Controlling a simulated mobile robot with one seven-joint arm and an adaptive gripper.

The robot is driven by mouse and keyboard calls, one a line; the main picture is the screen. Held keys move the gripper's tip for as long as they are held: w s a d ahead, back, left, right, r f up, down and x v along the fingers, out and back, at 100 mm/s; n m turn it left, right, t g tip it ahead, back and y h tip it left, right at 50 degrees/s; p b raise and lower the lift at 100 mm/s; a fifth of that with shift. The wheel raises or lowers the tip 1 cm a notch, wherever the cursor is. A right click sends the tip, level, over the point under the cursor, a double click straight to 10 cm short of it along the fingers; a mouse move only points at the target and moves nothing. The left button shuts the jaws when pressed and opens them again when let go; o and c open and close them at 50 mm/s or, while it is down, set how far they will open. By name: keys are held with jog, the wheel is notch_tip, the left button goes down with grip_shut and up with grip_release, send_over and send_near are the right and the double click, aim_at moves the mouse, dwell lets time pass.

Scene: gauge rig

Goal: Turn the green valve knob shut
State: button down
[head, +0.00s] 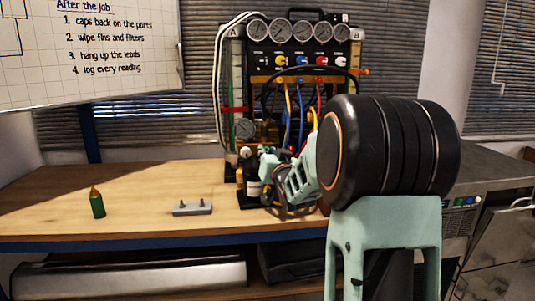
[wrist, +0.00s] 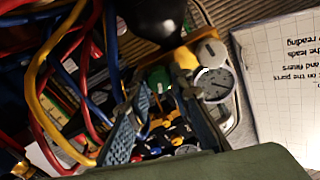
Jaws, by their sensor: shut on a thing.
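The green valve knob (wrist: 158,78) shows in the wrist view, between the tips of my gripper's two fingers (wrist: 157,92). The gripper is shut on it. The fingers partly cover the knob, so how far it is turned cannot be seen. In the head view my gripper (head: 272,160) reaches the lower front of the gauge rig (head: 246,90), and the green knob is hidden there behind the hand and hoses.
Red, blue and yellow hoses (wrist: 45,95) crowd the left of the wrist view. A round gauge (wrist: 214,86) sits close to the right finger. On the bench (head: 130,185) stand a green bottle (head: 97,204) and a grey block (head: 192,209). The bench's left part is mostly clear.

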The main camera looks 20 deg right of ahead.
jog(key=m, duration=0.3)
jog(key=shift+m, duration=0.4)
jog(key=m+p, duration=0.1)
jog(key=m, duration=0.2)
jog(key=shift+m, duration=0.3)
jog(key=m+p, duration=0.1)
jog(key=m, duration=0.4)
jog(key=shift+f+m+p, duration=0.1)
jog(key=shift+m+p, duration=0.2)
jog(key=shift+m, duration=0.1)
jog(key=c, duration=1.7)
grip_release()
jog(key=shift+c, duration=0.2)
jog(key=s+a, duration=0.2)
jog(key=s, duration=1)
